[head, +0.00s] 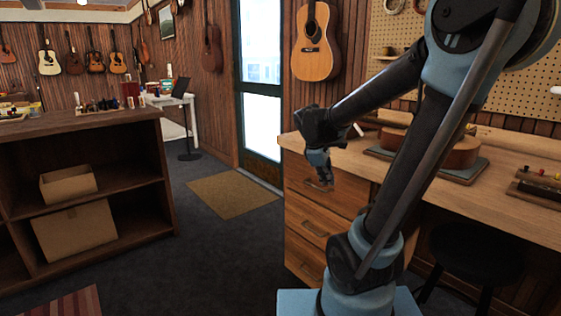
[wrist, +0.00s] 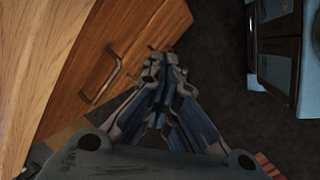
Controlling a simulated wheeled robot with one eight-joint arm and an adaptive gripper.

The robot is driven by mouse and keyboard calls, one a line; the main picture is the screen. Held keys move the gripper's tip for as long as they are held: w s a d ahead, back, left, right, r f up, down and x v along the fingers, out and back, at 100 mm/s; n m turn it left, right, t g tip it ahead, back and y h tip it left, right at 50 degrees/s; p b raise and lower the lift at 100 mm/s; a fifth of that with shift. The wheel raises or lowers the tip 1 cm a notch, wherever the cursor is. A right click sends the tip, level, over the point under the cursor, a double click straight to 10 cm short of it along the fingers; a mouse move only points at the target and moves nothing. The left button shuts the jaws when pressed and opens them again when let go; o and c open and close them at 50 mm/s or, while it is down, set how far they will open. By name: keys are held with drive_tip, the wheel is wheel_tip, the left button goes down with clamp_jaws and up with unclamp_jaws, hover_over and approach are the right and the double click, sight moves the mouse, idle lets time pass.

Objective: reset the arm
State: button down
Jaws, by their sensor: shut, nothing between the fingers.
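My gripper (head: 322,180) hangs pointing down at the left end of the wooden workbench (head: 480,165), in front of its drawers in the head view. In the wrist view my gripper (wrist: 165,72) has its fingers together with nothing between them. My arm is bent, rising from my blue base and folding back left and down to the gripper. A drawer front with a curved handle (wrist: 104,80) lies close to the left of the fingers in the wrist view. I cannot tell the exact gap between them.
An instrument body (head: 455,150) lies on a mat on the workbench. A black stool (head: 470,255) stands under it. A dark shelf unit (head: 110,150) with cardboard boxes is on the left. Open floor with a tan doormat (head: 232,195) lies between. A guitar (head: 316,45) hangs behind.

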drive_tip(key=s+d+f+m+y, duration=0.1)
drive_tip(key=s+f+m, duration=0.3)
drive_tip(key=s, duration=0.5)
drive_tip(key=s+d+f+m+y, duration=0.1)
drive_tip(key=s+f+m, duration=0.3)
drive_tip(key=s+m, duration=0.4)
drive_tip(key=shift+s+d+f+m+g+y, duration=0.15)
drive_tip(key=shift+s+d+m+g+y, duration=0.2)
drive_tip(key=shift+s+y, duration=0.55)
